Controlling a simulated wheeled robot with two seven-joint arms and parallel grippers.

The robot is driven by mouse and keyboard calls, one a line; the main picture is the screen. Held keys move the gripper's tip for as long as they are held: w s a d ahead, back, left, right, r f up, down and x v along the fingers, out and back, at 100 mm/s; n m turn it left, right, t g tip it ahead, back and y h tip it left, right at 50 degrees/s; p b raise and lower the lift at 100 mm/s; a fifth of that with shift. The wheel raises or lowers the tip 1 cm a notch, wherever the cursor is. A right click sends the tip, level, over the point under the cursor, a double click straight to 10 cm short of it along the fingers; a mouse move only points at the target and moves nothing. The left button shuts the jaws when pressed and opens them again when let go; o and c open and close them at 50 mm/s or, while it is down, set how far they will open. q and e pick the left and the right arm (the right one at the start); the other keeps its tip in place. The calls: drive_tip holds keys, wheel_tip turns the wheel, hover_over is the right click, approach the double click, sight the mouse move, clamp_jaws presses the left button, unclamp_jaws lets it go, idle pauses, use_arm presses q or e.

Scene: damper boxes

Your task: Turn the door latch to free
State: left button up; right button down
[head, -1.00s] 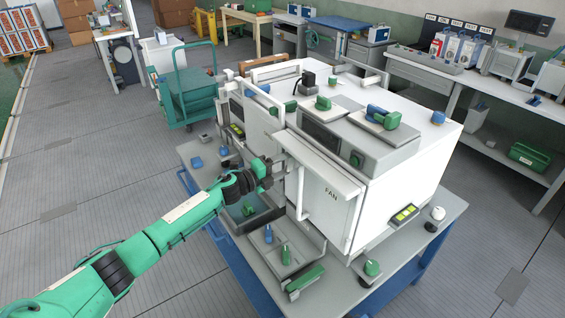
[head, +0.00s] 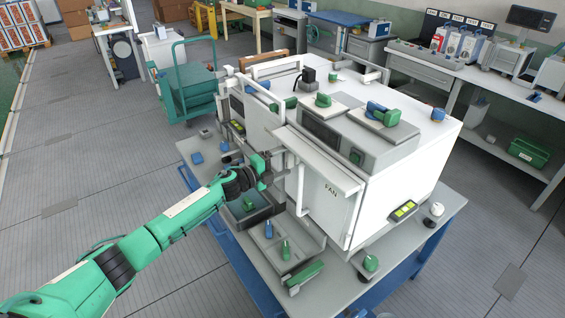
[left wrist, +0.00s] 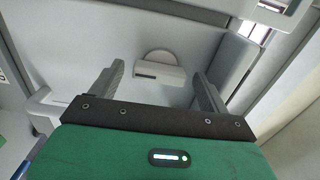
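The white cabinet (head: 400,150) stands on the bench, with a door (head: 330,200) marked FAN on its front. My left gripper (head: 275,166) is at the front of the cabinet, left of the FAN door. In the left wrist view its two dark fingers (left wrist: 152,88) are apart, with nothing clasped. A light grey latch-like piece (left wrist: 160,64), a rounded disc with a bar across it, sits on the pale panel ahead, between and beyond the fingertips. In the head view the gripper hides this piece. My right gripper is not in view.
Below the gripper, the blue-framed bench (head: 385,275) holds grey trays with green and blue knobbed parts. A green-and-yellow indicator block (head: 403,210) lies at the cabinet's right corner. A teal trolley (head: 187,88) stands behind left. The floor at left is clear.

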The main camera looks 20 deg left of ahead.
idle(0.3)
use_arm(q)
drive_tip(key=b+v, duration=0.4)
drive_tip(key=v, duration=0.9)
drive_tip(key=shift+s+a, duration=0.25)
drive_tip(key=shift+s, duration=0.05)
drive_tip(key=shift+f, duration=0.15)
